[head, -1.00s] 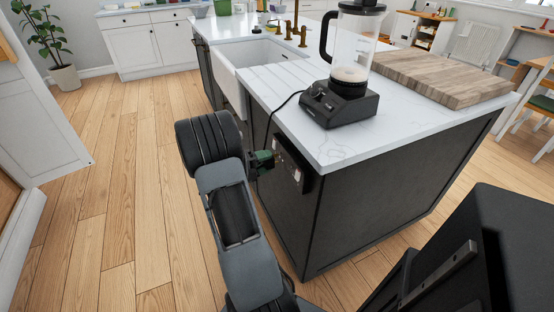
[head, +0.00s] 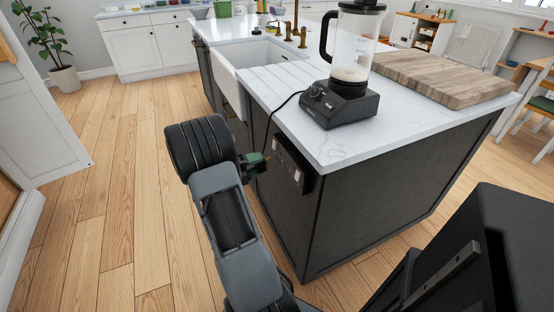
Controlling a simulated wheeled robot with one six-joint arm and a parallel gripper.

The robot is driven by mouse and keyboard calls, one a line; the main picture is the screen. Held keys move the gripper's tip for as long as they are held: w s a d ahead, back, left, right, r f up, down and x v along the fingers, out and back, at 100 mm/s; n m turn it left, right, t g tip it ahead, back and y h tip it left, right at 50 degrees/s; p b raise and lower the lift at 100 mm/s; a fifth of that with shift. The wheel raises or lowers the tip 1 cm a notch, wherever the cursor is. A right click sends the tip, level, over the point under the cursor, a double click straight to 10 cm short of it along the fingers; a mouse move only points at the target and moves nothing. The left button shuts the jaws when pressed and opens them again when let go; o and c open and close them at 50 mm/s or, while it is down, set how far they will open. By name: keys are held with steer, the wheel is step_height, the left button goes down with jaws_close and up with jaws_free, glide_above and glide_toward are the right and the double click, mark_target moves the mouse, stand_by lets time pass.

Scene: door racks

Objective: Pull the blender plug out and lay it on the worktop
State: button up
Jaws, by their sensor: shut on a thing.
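The blender (head: 341,95) stands upright on the white worktop (head: 262,90), close to its near left edge. Its black cord (head: 275,113) runs over the edge and down to my gripper. My gripper (head: 256,162) is at the left side of the dark island, below the worktop level. It is shut on the blender plug, which is small and mostly hidden by the fingers. A narrow gap shows between the gripper's tip and the strip.
A wooden board (head: 440,78) lies on the worktop behind the blender. A white sink (head: 250,55) with brass taps (head: 296,36) is at the far left of the island. The worktop's front right part is bare. The wooden floor left of the island is clear.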

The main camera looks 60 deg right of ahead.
steer(key=shift+w+a, duration=0.1)
steer(key=shift+w, duration=0.05)
steer(key=shift+v, duration=1.35)
steer(key=shift+r, duration=0.1)
step_height(320, 180, up, 21)
steer(key=p, duration=1.2)
stand_by(0.6)
stand_by(0.4)
steer(key=s+a+b, duration=0.2)
steer(key=s+a, duration=0.7)
steer(key=s, duration=0.3)
steer(key=shift+s+a, duration=0.15)
steer(key=shift+s, duration=0.25)
stand_by(0.5)
